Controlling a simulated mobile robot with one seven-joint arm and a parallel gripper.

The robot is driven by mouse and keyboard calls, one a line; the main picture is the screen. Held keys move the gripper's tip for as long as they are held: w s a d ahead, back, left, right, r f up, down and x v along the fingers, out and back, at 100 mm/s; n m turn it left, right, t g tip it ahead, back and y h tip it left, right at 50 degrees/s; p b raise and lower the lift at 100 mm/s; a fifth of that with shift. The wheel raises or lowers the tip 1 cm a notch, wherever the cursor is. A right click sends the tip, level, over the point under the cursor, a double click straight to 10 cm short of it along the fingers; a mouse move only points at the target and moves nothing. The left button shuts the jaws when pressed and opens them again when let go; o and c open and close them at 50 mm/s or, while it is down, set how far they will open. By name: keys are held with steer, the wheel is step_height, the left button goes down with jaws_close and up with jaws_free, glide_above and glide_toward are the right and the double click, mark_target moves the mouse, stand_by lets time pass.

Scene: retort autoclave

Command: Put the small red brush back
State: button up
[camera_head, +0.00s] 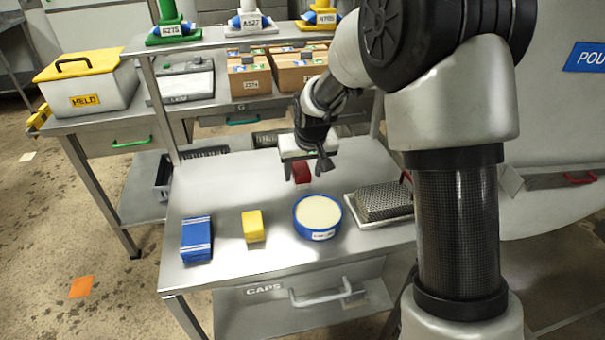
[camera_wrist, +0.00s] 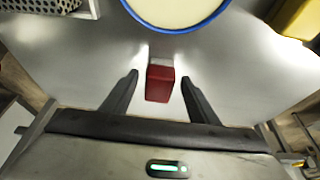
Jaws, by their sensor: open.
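The small red brush (camera_head: 301,172) rests on the steel table (camera_head: 185,275), behind the blue-rimmed round tub. In the wrist view the red brush (camera_wrist: 160,82) lies between my two fingers, with a pale strip at its far end. My gripper (camera_head: 303,172) is open above and around the brush. In the wrist view the fingers of my gripper (camera_wrist: 159,82) stand apart on both sides, with a gap on each side of the brush. I cannot tell how high the fingertips are above the table.
The blue-rimmed tub (camera_head: 318,216), a yellow block (camera_head: 253,226), a blue block (camera_head: 196,239) and a perforated metal box (camera_head: 384,201) stand on the table. A drawer marked CAPS (camera_head: 265,289) is below. A shelf (camera_head: 225,40) stands behind.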

steer(key=s+d+r+p, duration=0.1)
steer(key=s+d+r, duration=0.2)
steer(key=s+r, duration=0.5)
steer(key=s+d+r, duration=0.4)
steer(key=s+r, duration=0.2)
steer(key=r, duration=0.4)
steer(key=s+d+r+m, duration=0.1)
steer(key=s+d, duration=0.1)
steer(key=s, duration=0.6)
steer(key=s+d+r+m+t+h, duration=0.1)
steer(key=s+d, duration=0.1)
steer(key=s, duration=0.7)
steer(key=shift+s+d, duration=0.2)
steer(key=shift+d, duration=0.2)
